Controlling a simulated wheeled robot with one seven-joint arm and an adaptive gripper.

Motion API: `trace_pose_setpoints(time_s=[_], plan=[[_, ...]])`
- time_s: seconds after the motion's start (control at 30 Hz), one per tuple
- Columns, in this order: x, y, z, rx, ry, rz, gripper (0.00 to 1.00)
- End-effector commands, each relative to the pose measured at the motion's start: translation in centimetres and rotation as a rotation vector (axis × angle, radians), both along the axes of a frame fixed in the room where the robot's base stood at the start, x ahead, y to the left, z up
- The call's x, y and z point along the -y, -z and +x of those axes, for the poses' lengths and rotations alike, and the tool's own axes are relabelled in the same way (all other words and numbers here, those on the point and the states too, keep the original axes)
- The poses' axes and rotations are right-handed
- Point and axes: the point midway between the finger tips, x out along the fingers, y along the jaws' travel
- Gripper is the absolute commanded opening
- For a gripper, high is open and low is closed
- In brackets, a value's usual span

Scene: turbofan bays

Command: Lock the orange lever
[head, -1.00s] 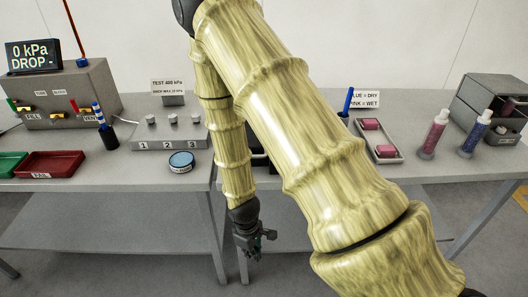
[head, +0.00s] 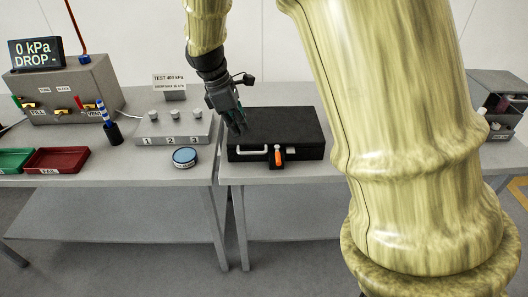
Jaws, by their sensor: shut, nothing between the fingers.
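The orange lever (head: 278,154) is on the front face of a closed black case (head: 300,130), to the right of the case's light handle (head: 249,151). It looks roughly upright, with a dark lower end; I cannot tell how its latch sits. My gripper (head: 240,128) is shut and empty, pointing down near the left end of the case's top. It is to the left of the lever and above it in the picture. Whether it touches the case cannot be told.
A grey block with three knobs (head: 174,127) and a blue round tin (head: 185,157) stand left of the case. A red tray (head: 56,160) and a grey pressure box (head: 68,88) are farther left. My arm hides much of the right table.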

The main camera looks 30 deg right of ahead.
Motion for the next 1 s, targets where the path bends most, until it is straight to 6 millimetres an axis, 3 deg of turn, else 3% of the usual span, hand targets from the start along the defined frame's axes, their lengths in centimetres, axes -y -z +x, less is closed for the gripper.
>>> trace_pose_setpoints(time_s=[0.47, 1.0], plan=[[0.2, 0.9, -0.2, -0.004, 0.000, 0.000, 0.00], [2.1, 8.0, -1.4, -0.005, 0.000, 0.000, 0.00]])
